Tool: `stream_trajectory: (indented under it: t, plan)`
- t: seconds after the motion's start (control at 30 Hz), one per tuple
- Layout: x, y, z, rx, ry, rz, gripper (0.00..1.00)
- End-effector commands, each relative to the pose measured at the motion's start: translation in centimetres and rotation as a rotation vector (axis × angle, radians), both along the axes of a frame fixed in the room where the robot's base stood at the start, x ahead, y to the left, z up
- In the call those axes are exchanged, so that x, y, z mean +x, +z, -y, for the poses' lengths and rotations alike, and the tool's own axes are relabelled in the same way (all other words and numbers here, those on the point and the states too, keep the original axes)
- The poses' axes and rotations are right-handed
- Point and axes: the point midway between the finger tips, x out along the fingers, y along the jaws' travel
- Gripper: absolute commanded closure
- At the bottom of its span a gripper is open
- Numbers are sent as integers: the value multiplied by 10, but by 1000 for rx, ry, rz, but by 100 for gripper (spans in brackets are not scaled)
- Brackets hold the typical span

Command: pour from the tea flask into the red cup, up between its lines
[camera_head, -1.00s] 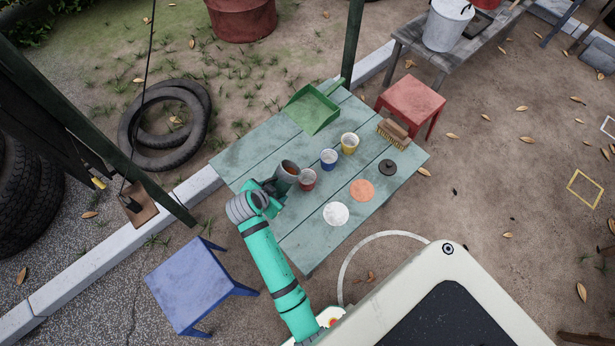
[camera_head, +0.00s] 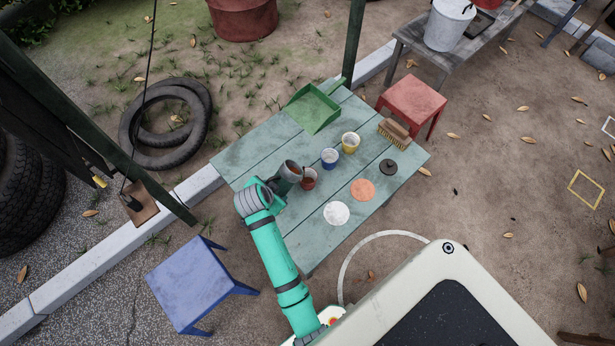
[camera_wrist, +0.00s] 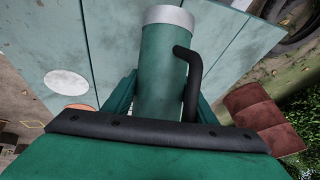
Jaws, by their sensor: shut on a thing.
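The tea flask (camera_head: 287,181) is a dark green cylinder with a grey rim, its brownish inside showing at the mouth. My gripper (camera_head: 279,186) is shut on it above the left part of the table. The flask leans toward the red cup (camera_head: 308,183), which stands just right of it, partly hidden by the flask. I cannot make out the cup's lines, its level or any stream. In the wrist view the flask (camera_wrist: 163,75) sits between the green fingers, its black handle on the right; the red cup is not visible there.
A blue cup (camera_head: 329,159) and a yellow cup (camera_head: 350,143) stand farther back on the table (camera_head: 252,154). A white disc (camera_head: 336,213), an orange disc (camera_head: 362,190), a dark lid (camera_head: 388,167), a brush (camera_head: 394,133) and a green dustpan (camera_head: 313,108) lie around them.

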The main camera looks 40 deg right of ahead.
Motion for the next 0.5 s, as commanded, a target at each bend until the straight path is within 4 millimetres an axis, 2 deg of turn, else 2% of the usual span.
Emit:
stream_trajectory:
  t: [0.5]
  plan:
    - [2,0,-5,40,8,5,100]
